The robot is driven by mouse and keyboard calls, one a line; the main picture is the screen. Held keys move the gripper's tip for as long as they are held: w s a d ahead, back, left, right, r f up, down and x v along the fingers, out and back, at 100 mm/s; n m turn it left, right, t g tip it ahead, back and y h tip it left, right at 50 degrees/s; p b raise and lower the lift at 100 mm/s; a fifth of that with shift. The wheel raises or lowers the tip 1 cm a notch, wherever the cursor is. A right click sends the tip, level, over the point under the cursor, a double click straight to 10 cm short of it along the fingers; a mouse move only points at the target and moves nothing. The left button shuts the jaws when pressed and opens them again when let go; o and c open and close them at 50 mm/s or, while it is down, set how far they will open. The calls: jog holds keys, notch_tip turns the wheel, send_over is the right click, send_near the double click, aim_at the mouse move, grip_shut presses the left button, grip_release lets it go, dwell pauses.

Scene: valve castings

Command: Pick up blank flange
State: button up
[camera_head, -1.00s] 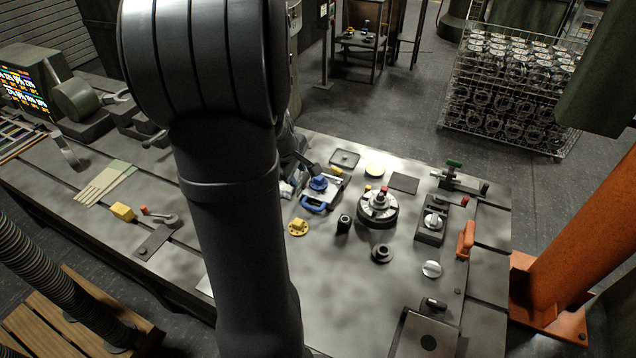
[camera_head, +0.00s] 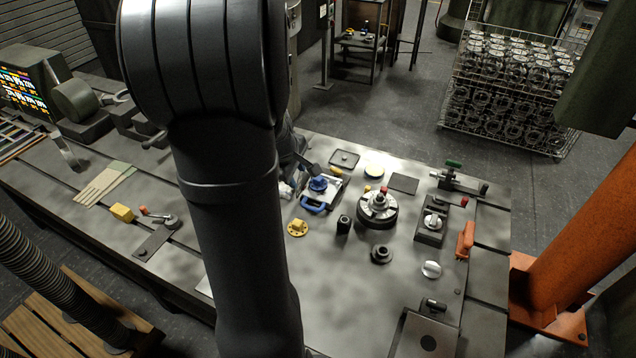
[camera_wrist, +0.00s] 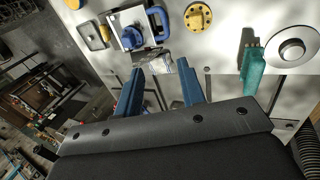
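A yellow round flange (camera_head: 298,228) with bolt holes and a raised middle lies flat on the bench, just right of my arm. It also shows in the wrist view (camera_wrist: 198,16), beyond and right of my fingers. It is the most flange-like part, but I cannot tell for sure that it is the blank flange. A pale disc with a dark centre (camera_wrist: 290,52) lies at the right of the wrist view. My gripper (camera_wrist: 161,69) has its two blue fingers spread, with nothing held between them. In the head view my arm hides most of the gripper.
A blue knobbed part (camera_head: 319,184) sits on a blue-handled device behind the yellow flange. A black cylinder (camera_head: 343,224), a round fixture (camera_head: 377,211) and a silver disc (camera_head: 431,269) stand to the right. A teal tool (camera_wrist: 252,70) is beside the pale disc.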

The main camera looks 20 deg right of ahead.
jog(key=shift+d, duration=0.1)
jog(key=m+g+y, duration=0.2)
jog(key=m, duration=1.7)
send_over(318, 178)
notch_tip(318, 178, down, 10)
jog(key=shift+s+r, duration=0.1)
jog(key=shift+w+f, duration=0.2)
jog(key=shift+f, duration=2.45)
grip_shut()
